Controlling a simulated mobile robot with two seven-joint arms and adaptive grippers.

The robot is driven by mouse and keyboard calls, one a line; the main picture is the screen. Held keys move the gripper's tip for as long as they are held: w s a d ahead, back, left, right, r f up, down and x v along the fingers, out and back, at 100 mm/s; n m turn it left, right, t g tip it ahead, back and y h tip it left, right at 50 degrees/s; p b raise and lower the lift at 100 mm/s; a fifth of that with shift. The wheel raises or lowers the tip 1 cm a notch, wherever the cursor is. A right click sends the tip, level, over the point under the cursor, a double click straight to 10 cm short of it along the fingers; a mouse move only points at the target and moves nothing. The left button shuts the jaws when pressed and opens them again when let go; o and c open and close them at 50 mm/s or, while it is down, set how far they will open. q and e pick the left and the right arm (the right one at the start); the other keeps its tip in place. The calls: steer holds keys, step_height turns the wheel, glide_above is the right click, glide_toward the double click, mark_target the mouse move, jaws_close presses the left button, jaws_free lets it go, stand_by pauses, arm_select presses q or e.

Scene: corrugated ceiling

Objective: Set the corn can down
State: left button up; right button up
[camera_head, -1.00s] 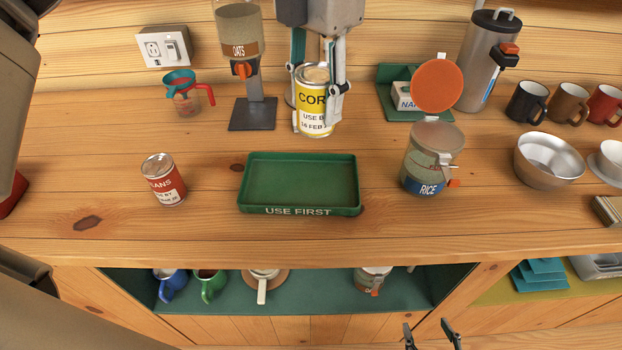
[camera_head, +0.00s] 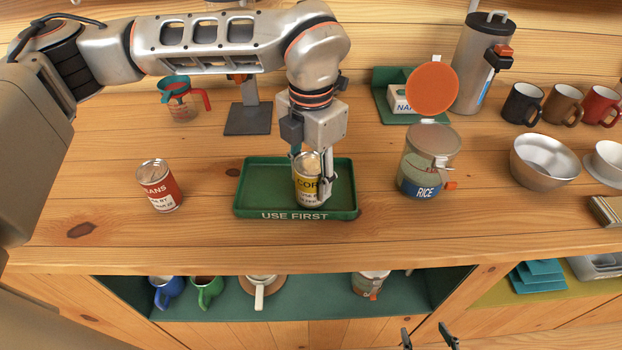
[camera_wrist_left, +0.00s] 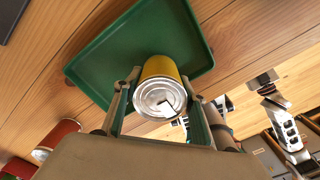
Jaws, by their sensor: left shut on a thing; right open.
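The corn can (camera_head: 307,186), yellow and white with a silver lid, is upright at the green "USE FIRST" tray (camera_head: 255,190), right of the tray's middle. My left gripper (camera_head: 312,178) is shut on the can from above, one finger on each side. In the left wrist view, the can's lid (camera_wrist_left: 160,98) sits between the fingertips with the tray (camera_wrist_left: 135,45) beyond it. I cannot tell whether the can's base touches the tray floor. My right gripper (camera_head: 428,335) shows at the bottom edge of the head view, open, empty and well away from the tray.
A red beans can (camera_head: 160,187) stands left of the tray. A rice jar (camera_head: 427,165) with a raised orange lid stands to the right. A measuring cup (camera_head: 181,101) and a dispenser stand (camera_head: 248,115) are behind. Bare counter separates the tray from both neighbours.

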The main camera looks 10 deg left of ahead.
arm_select(q)
steer(key=shift+f, duration=0.5)
steer(key=shift+f, duration=0.15)
steer(key=o, duration=1.3)
step_height(320, 180, up, 12)
steer(key=shift+r, duration=0.15)
